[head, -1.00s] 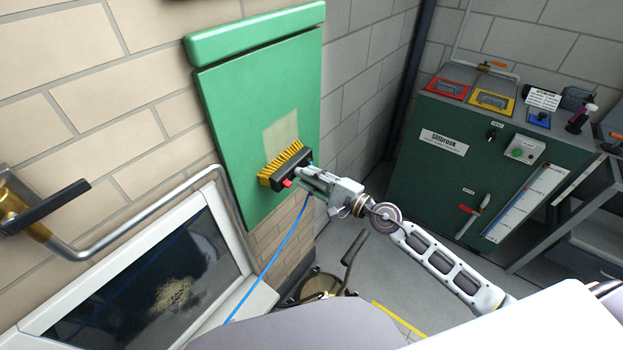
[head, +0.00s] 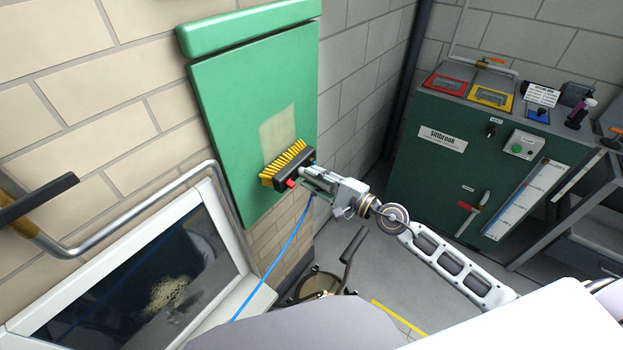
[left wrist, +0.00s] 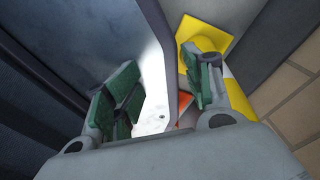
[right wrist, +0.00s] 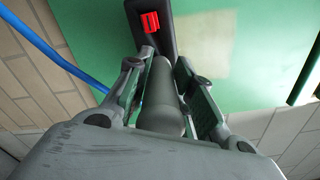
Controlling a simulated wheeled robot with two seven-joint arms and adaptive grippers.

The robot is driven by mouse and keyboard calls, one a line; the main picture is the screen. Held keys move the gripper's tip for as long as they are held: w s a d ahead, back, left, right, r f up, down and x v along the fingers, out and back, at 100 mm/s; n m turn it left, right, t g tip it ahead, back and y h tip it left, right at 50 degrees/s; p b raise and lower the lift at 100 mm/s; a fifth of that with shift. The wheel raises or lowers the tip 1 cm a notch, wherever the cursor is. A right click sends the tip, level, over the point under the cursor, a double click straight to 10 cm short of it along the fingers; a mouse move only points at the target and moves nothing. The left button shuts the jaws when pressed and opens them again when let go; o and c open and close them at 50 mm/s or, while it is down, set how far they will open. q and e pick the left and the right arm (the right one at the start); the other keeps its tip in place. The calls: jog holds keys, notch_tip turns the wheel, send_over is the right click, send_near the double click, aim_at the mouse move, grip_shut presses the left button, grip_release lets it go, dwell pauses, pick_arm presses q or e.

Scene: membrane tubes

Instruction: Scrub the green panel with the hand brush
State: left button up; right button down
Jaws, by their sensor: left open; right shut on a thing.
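The green panel (head: 230,110) is fixed upright on the tan brick wall and also fills the upper part of the right wrist view (right wrist: 250,80). A pale rectangular patch (head: 279,129) shows on its lower right. The hand brush (head: 290,168) has yellow bristles, a black head and a red piece. Its bristles face the panel just below the patch; I cannot tell whether they touch it. My right gripper (head: 318,178) is shut on the brush's grey handle (right wrist: 163,95). My left gripper (left wrist: 160,95) is open, with no object held between its pads, and is outside the head view.
A blue hose (head: 277,262) hangs below the brush. A bent metal pipe (head: 140,215) and a framed window (head: 130,275) lie to the left. A dark green cabinet (head: 460,160) stands right. Yellow and orange objects (left wrist: 205,45) show near my left gripper.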

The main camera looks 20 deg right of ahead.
aim_at(333, 188)
jog(key=shift+b+v, duration=0.65)
jog(key=shift+v, duration=0.3)
jog(key=shift+b+v, duration=1.4)
jog(key=shift+v, duration=0.25)
jog(key=shift+a+r, duration=0.1)
jog(key=shift+r, duration=0.05)
jog(key=shift+w+a+p, duration=0.1)
jog(key=shift+w+p, duration=0.1)
jog(key=shift+p, duration=0.1)
jog(key=shift+w+a+r+p, duration=0.1)
jog(key=shift+w+a+p, duration=0.2)
jog(key=shift+w+p, duration=0.15)
jog(key=shift+p+x, duration=1)
jog(key=shift+x, duration=0.15)
jog(key=shift+w+a, duration=0.3)
jog(key=shift+a, duration=0.05)
